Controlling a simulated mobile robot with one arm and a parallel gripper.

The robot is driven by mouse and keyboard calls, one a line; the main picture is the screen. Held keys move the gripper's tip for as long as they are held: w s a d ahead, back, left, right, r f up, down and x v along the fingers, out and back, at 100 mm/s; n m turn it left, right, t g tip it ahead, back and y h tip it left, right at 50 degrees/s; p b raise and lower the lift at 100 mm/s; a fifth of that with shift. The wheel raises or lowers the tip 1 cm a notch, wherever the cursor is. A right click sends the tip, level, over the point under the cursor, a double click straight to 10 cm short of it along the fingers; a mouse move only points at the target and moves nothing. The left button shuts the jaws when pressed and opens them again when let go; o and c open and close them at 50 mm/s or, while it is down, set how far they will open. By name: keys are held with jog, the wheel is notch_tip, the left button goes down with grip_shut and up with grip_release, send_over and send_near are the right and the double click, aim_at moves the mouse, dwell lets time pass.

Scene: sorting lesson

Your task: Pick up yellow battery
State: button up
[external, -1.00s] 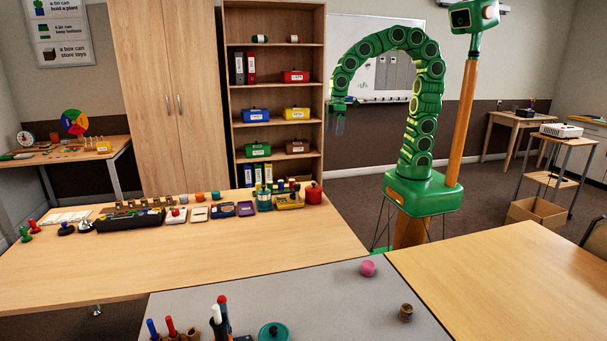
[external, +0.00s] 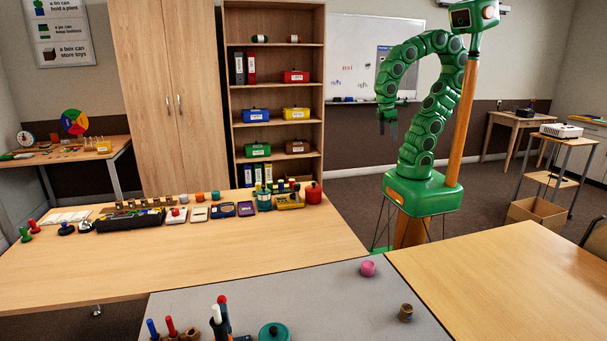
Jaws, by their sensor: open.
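My gripper (external: 388,128) hangs open and empty in the air, fingers down, right of the bookshelf and in front of the whiteboard. It is well above and to the right of the wooden table (external: 200,255). I cannot pick out the yellow battery for certain at this size. Small items, some with yellow parts, stand crowded along the table's far side, around a yellow tray (external: 290,205) and a green pot (external: 264,202).
A red container (external: 313,193) stands at the table's far right corner. A black tray (external: 128,220) lies to the left. The grey tabletop (external: 300,295) in front bears a pink object (external: 368,268) and a brown jar (external: 406,312). The wooden table's front part is clear.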

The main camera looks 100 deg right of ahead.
jog(key=c, duration=1.1)
